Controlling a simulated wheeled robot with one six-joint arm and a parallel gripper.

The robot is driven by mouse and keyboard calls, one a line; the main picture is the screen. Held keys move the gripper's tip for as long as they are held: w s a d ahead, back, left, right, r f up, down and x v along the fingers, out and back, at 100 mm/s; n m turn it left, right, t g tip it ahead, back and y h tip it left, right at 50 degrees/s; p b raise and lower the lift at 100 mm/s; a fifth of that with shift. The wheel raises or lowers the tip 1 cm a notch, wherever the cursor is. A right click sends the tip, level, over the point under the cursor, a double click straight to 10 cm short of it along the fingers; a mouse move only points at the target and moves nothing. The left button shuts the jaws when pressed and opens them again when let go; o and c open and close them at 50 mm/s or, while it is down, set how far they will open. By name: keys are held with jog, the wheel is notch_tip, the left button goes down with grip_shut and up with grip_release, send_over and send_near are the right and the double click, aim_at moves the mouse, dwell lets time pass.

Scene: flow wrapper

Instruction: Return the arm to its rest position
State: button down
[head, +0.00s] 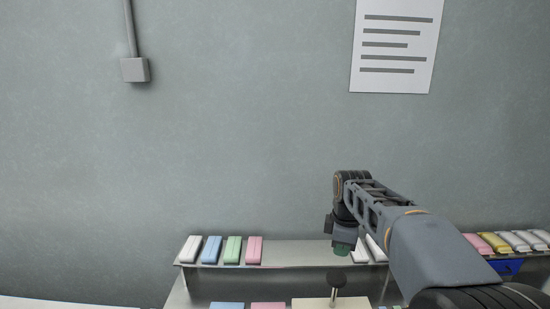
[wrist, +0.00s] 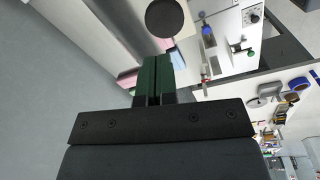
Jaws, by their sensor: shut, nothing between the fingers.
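My arm (head: 405,225) reaches in from the lower right in the head view, its elbow bent and its wrist pointing down. My gripper (head: 342,250) hangs at its end, the green fingertips level with the shelf of bars. In the wrist view the green fingers of my gripper (wrist: 156,60) lie side by side with no room between them, shut and empty. A black round knob (head: 336,279) on a post stands below the gripper. It also shows just past the fingertips in the wrist view (wrist: 165,18); whether they touch cannot be told.
A light shelf (head: 300,255) holds white, blue (head: 211,249), green (head: 233,249) and pink bars. More bars (head: 495,242) and a blue bin (head: 508,267) are at the right. A grey wall stands behind. The wrist view shows a machine panel (wrist: 235,35) with knobs and a cluttered bench.

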jog(key=s+f+m+t+b, duration=0.2)
jog(key=s+f+m, duration=0.2)
jog(key=s+m, duration=0.3)
jog(key=s+f+m+t+b, duration=0.2)
jog(key=s+f+m, duration=0.2)
jog(key=s+m, duration=0.3)
jog(key=shift+s+f+m, duration=0.25)
jog(key=shift+s+m, duration=0.15)
jog(key=shift+s, duration=1.25)
jog(key=c, duration=1.9)
grip_release()
